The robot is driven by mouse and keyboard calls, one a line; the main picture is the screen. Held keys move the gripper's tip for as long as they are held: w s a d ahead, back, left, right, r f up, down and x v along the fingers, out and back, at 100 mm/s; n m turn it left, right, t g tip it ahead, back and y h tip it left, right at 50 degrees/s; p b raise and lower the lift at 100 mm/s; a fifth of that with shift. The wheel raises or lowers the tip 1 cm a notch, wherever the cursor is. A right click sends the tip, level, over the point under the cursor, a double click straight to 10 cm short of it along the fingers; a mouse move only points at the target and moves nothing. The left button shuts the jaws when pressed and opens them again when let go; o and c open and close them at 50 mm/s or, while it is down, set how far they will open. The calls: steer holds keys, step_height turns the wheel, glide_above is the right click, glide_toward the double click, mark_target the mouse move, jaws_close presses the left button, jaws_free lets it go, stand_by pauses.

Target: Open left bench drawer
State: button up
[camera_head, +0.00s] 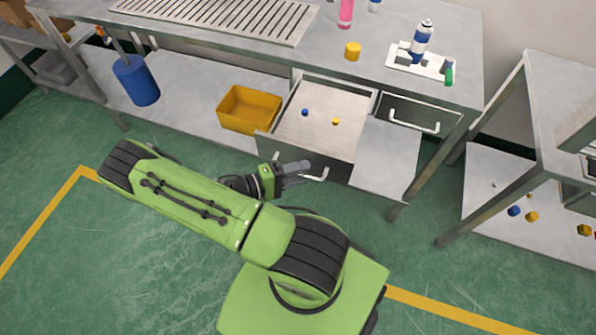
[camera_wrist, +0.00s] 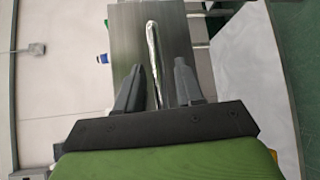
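The left bench drawer (camera_head: 320,112) is pulled out from under the bench, and its inside shows. A blue cap (camera_head: 305,112) and a yellow cap (camera_head: 336,121) lie in it. Its bar handle (camera_head: 321,176) is on the front face, partly hidden by my gripper (camera_head: 303,168). In the wrist view the handle (camera_wrist: 153,50) runs between the two fingers of my gripper (camera_wrist: 160,68), with a gap visible on both sides. The fingers look open around the bar. The drawer front (camera_wrist: 177,28) lies behind it.
The right bench drawer (camera_head: 412,115) is shut. A yellow bin (camera_head: 250,108) stands on the lower shelf left of the open drawer, with a blue cylinder (camera_head: 136,81) farther left. A bottle (camera_head: 421,41) stands in a white holder on the bench. Floor before the drawer is clear besides my base.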

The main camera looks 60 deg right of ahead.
steer(key=p+v, duration=0.1)
steer(key=v, duration=1.4)
steer(key=shift+w+a, duration=0.2)
steer(key=shift+a, duration=0.1)
steer(key=shift+r, duration=0.1)
step_height(320, 180, up, 17)
steer(key=a+n+t+y+p, duration=0.1)
steer(key=a+t+y+p, duration=0.2)
steer(key=t+y, duration=0.5)
steer(key=s+a+r+n+t+y+p, duration=0.1)
steer(key=s+a+r+n+t+y, duration=0.1)
steer(key=r, duration=0.5)
steer(key=s+a+r+n+t+y+p, duration=0.1)
steer(key=s+a+r+t+y, duration=0.2)
steer(key=s+r, duration=0.3)
steer(key=shift+r+n+t+y+p, duration=0.4)
steer(key=shift+r+t, duration=0.2)
steer(key=shift+t, duration=0.2)
